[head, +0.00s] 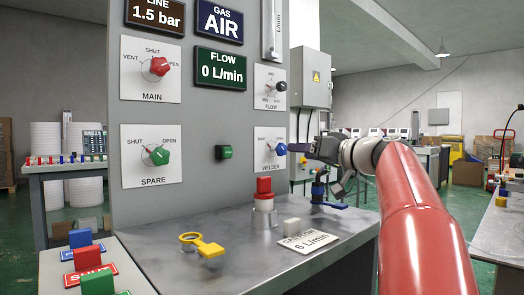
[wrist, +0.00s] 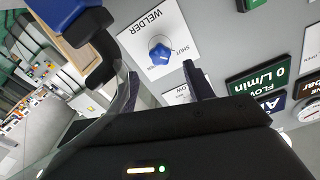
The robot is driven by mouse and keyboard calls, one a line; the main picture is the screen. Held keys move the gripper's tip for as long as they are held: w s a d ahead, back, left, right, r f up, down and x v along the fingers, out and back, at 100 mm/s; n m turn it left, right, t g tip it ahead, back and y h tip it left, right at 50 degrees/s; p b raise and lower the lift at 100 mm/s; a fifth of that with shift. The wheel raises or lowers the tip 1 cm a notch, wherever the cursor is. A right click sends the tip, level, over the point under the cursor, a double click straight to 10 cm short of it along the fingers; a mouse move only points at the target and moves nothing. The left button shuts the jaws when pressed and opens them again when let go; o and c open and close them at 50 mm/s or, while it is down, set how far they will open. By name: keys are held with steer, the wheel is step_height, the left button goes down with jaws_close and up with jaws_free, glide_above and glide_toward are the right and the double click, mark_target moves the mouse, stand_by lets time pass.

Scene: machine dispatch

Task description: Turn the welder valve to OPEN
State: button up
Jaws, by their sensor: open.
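The WELDER valve is a blue knob (head: 281,149) on a white plate at the right side of the grey panel. In the wrist view the blue knob (wrist: 160,51) sits on its plate (wrist: 140,34), marked WELDER and SHUT. The direction of its pointer is too small to tell. My gripper (head: 301,149) is just right of the knob in the head view, partly hidden by my wrist. In the wrist view my gripper's (wrist: 164,88) dark fingers are spread apart and empty, with the knob beyond the gap between them. I see no contact with the knob.
Nearby are the red MAIN knob (head: 159,66), green SPARE knob (head: 159,155) and black FLOW knob (head: 281,87).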

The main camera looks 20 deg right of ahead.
mark_target(284, 150)
steer(key=p+x, duration=0.2)
steer(key=x, duration=0.6)
steer(key=shift+w+a, duration=0.1)
steer(key=shift+w, duration=0.1)
steer(key=shift+c, duration=0.3)
steer(key=c, duration=0.9)
